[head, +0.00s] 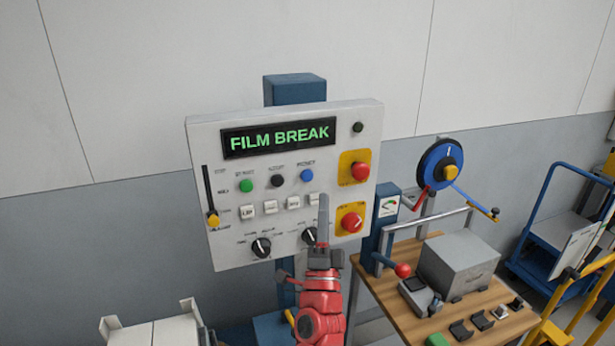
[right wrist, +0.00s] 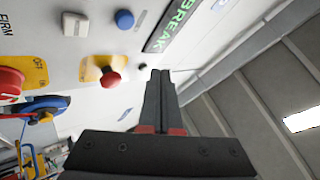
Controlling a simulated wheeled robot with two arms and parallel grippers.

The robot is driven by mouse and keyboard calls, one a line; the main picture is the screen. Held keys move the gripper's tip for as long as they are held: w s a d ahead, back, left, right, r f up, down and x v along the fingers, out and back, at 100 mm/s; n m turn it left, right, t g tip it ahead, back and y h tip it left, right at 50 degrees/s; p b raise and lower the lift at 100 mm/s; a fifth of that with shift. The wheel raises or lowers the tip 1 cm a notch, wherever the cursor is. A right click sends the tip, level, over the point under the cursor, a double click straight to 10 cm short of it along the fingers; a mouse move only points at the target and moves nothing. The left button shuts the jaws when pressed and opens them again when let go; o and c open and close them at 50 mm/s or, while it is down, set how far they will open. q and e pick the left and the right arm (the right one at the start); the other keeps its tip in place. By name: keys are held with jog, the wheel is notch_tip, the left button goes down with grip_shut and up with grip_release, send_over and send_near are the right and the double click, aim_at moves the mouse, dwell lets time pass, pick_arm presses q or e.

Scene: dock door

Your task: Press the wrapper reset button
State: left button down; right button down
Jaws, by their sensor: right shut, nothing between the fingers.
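A pale control panel (head: 200,150) on a blue post carries a display (head: 279,137) reading FILM BREAK in green. Below the display are a green button (head: 246,186), a black button (head: 277,181) and a blue button (head: 307,174); their small labels are blurred. The blue button also shows in the right wrist view (right wrist: 124,19). My right gripper (head: 323,199) is shut and empty, its fingers in front of the panel, below and right of the blue button in the head view. In the right wrist view its fingertips (right wrist: 160,73) appear apart from the blue button. My left gripper is out of view.
Red mushroom buttons on yellow plates (head: 360,170) (head: 351,219) sit right of my fingers. White keys (head: 270,206) and black knobs (head: 261,247) fill the lower panel. A wooden bench (head: 490,336) with a grey box (head: 458,262) stands right, a blue cart (head: 545,250) beyond.

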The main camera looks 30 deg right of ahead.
aim_at(309, 172)
jog(key=shift+w+d+b, duration=0.1)
jog(key=shift+w+d, duration=0.2)
jog(key=shift+w, duration=0.9)
jog(key=shift+w+d+b, duration=0.15)
jog(key=shift+w+d, duration=0.2)
jog(key=shift+w, duration=0.9)
jog(key=shift+w+d+b, duration=0.1)
jog(key=shift+w+d, duration=0.2)
jog(key=shift+w, duration=0.9)
jog(key=shift+w+b, duration=0.3)
jog(key=shift+b, duration=0.15)
jog(key=shift+w, duration=0.1)
jog(key=shift+w+d+b, duration=0.2)
jog(key=shift+w+b, duration=0.1)
jog(key=shift+w, duration=0.15)
jog(key=shift+s, duration=0.1)
jog(key=shift+s+a+f, duration=0.15)
jog(key=shift+s+a, duration=0.05)
jog(key=shift+s, duration=0.55)
